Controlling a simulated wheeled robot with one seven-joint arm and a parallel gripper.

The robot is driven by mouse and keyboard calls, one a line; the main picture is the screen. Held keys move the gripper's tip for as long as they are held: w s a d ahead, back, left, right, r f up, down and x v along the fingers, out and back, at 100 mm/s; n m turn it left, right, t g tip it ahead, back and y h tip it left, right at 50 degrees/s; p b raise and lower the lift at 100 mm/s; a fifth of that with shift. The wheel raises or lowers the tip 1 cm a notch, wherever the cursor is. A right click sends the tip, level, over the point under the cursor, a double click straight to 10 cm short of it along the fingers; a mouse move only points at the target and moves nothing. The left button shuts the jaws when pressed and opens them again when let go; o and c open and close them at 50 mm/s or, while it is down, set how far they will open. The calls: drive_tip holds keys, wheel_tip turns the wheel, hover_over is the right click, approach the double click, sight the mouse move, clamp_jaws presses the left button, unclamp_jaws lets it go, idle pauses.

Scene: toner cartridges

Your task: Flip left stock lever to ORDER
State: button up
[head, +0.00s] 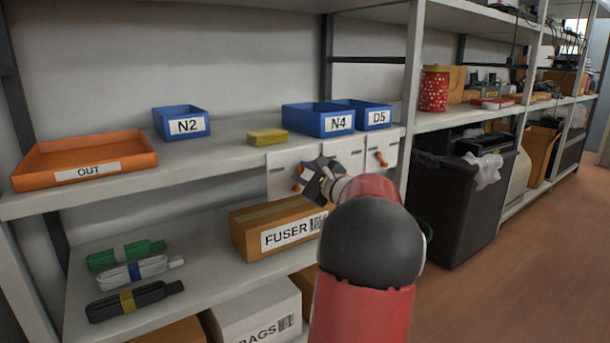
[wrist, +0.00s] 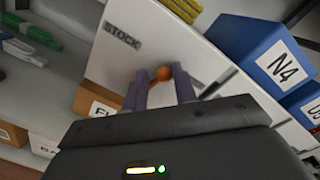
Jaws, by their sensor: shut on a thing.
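The left stock lever has an orange knob (wrist: 163,73) and sits on a white panel (wrist: 115,65) labelled STOCK. In the wrist view the knob is between my two fingertips. My gripper (head: 305,179) is at the left white panel (head: 281,182) on the shelf's front edge, shut on the lever. In the head view, my gripper hides most of this lever. I cannot read an ORDER mark in either view. A second orange lever (head: 380,158) is on the panel to the right.
Blue bins N2 (head: 188,127), N4 (head: 340,124) and D5 (head: 379,117), a yellow block (head: 267,137) and an orange OUT tray (head: 85,173) stand on the shelf above. A FUSER box (head: 292,236) is on the shelf below the panel.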

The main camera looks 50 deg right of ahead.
sight(304, 174)
drive_tip(key=shift+s+d+f, duration=0.1)
drive_tip(key=shift+d+f, duration=0.05)
drive_tip(key=shift+f, duration=0.15)
drive_tip(key=m, duration=0.1)
drive_tip(key=d+f+m, duration=0.1)
drive_tip(key=m, duration=0.1)
drive_tip(key=d+m, duration=0.1)
drive_tip(key=m, duration=0.1)
drive_tip(key=shift+s+f+p, duration=0.25)
drive_tip(key=shift+p, duration=0.1)
drive_tip(key=shift+c, duration=0.2)
drive_tip(key=o, duration=1.1)
drive_tip(key=shift+r, duration=0.1)
drive_tip(key=shift+r, duration=0.1)
drive_tip(key=s, duration=0.2)
drive_tip(key=s+a, duration=0.1)
drive_tip(key=s, duration=0.2)
drive_tip(key=s+b, duration=0.1)
drive_tip(key=s, duration=0.1)
drive_tip(key=shift+s+a, duration=0.25)
drive_tip(key=shift+s, duration=0.1)
